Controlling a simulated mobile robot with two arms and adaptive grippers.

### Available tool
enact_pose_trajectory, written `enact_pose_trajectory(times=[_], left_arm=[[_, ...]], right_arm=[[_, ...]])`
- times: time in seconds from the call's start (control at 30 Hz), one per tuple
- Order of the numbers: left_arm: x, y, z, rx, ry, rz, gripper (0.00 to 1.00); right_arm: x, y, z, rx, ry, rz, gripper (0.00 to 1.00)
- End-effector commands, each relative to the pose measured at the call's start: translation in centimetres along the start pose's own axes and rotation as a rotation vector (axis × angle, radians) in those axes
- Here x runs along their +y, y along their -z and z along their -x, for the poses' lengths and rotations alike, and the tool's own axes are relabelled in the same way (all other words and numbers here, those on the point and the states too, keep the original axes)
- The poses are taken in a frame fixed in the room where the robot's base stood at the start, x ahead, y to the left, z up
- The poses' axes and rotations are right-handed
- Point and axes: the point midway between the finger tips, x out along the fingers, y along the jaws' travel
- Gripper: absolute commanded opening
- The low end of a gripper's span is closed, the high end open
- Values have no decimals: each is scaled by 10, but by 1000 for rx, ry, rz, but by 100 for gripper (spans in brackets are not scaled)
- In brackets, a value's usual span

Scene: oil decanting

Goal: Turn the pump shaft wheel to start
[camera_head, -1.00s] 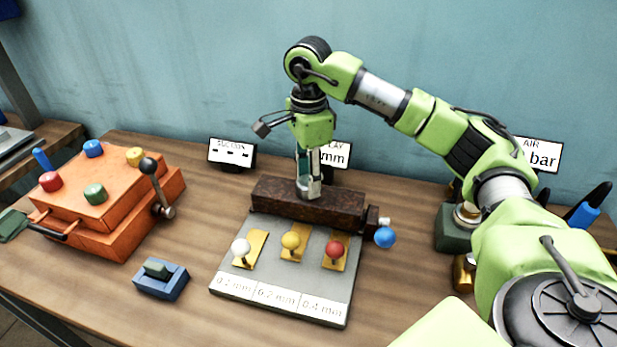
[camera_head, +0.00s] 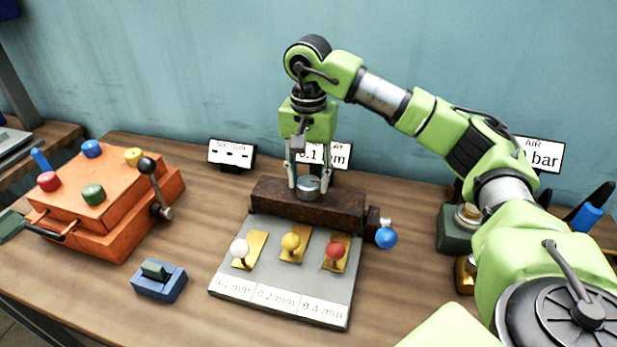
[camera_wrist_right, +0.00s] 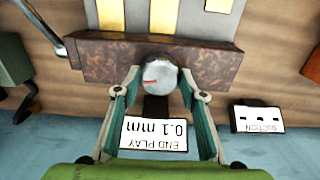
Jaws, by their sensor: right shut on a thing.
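The shaft wheel (camera_head: 308,188) is a small silver disc on top of a rusty brown pump block (camera_head: 262,198). My right gripper (camera_head: 308,180) points down from above, with one finger on each side of the wheel, and is shut on it. In the right wrist view the wheel (camera_wrist_right: 158,72) has a red mark on its face, and the fingers of my right gripper (camera_wrist_right: 158,80) touch its left and right sides. A sign (camera_wrist_right: 155,138) behind the block reads "END PLAY 0.1 mm". My left gripper is out of view.
A grey plate (camera_head: 228,268) with white, yellow and red knobs lies in front of the block. A blue ball handle (camera_head: 386,238) sticks out at its right. An orange box (camera_head: 110,225) with coloured knobs and a lever stands left. A blue switch (camera_head: 160,282) sits front left.

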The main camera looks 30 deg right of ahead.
Motion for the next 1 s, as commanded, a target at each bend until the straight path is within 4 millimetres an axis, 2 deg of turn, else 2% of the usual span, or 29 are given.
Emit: enact_pose_trajectory(times=[1.0], left_arm=[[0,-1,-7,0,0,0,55]], right_arm=[[0,0,-1,-2,-2,950,16]])
